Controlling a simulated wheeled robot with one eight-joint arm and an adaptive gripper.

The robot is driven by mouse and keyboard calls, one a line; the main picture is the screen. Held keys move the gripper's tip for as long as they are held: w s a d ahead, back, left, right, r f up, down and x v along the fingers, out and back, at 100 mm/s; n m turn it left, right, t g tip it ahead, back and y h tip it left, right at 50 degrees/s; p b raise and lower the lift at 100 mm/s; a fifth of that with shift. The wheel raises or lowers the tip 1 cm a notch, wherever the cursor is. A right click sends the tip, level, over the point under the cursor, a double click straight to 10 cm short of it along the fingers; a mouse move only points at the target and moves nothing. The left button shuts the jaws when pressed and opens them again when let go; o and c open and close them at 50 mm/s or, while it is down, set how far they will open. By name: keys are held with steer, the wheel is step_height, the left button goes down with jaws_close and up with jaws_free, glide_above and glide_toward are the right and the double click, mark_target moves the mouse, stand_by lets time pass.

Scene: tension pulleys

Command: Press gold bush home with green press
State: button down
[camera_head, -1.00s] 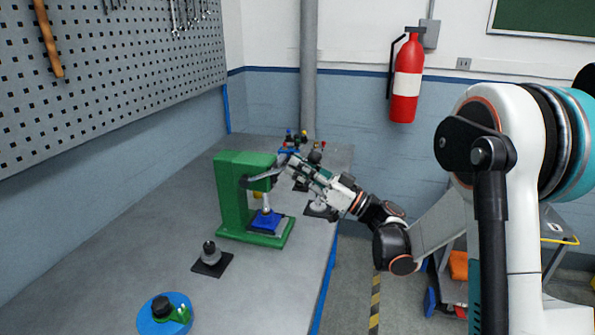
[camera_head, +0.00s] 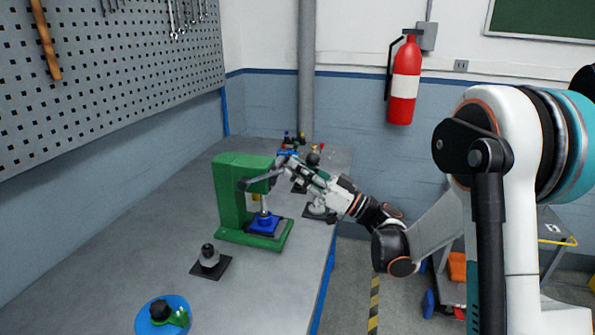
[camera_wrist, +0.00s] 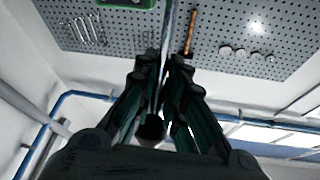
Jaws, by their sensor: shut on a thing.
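The green press (camera_head: 232,190) stands on the bench, with a thin silver ram (camera_head: 264,203) over a blue block (camera_head: 263,224) on its base. A grey lever (camera_head: 257,181) runs from the press head to the right. My gripper (camera_head: 282,168) is shut on this lever at its outer end. In the wrist view the dark fingers (camera_wrist: 162,85) close around a thin bar, and the green press (camera_wrist: 115,3) shows at the top edge. A small gold-yellow thing (camera_head: 256,196) shows beside the ram; I cannot tell whether it is the gold bush or how it is seated.
A grey pulley on a black plate (camera_head: 209,263) and a blue disc (camera_head: 162,317) stand nearer on the bench. A pegboard (camera_head: 130,60) is at the left. The bench left of the press is clear.

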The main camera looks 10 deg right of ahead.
steer(key=c, duration=1.6)
jaws_free()
steer(key=shift+w+d+f, duration=0.15)
steer(key=shift+d, duration=0.1)
steer(key=shift+c, duration=0.2)
steer(key=shift+a, duration=0.1)
steer(key=v, duration=1.2)
